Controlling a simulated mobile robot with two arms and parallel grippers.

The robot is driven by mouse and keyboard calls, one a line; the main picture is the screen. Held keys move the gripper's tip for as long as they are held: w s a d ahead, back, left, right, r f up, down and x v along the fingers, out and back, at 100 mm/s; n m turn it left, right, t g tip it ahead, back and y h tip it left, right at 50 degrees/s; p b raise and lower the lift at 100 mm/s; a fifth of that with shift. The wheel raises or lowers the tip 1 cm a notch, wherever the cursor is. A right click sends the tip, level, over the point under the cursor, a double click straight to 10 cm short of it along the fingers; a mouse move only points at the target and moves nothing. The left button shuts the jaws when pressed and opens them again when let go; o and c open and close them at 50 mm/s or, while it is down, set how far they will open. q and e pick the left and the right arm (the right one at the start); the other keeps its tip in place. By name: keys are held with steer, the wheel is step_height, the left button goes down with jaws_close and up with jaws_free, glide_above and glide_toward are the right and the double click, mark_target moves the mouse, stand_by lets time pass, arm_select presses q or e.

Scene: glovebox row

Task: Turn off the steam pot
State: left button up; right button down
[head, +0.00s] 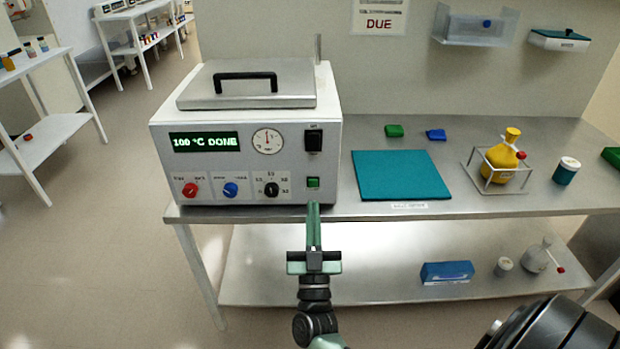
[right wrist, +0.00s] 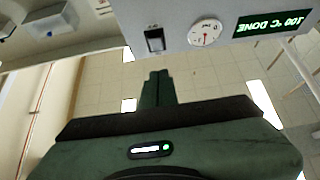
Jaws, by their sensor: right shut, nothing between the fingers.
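The steam pot (head: 250,135) is a white box with a steel lid and black handle, standing on the left end of the steel bench. Its green display (head: 204,142) reads "100 °C DONE". A black rocker switch (head: 314,140) sits at the panel's upper right, with a small green button (head: 313,183) below it. My right gripper (head: 313,208) is shut and empty, its tips just below the green button; contact cannot be told. In the right wrist view the gripper (right wrist: 157,73) points toward the panel, with the rocker switch (right wrist: 154,40) beyond its tips. My left gripper is out of view.
A lower shelf (head: 380,280) runs beneath.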

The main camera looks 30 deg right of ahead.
mark_target(312, 148)
steer(key=x, duration=0.4)
steer(key=w+f+p+x, duration=0.1)
steer(key=x, duration=0.3)
steer(key=f+p+x, duration=0.1)
steer(key=x, duration=0.3)
steer(key=shift+w+d, duration=0.35)
steer(key=shift+d, duration=0.1)
steer(key=shift+w, duration=0.1)
steer(key=shift+f, duration=0.1)
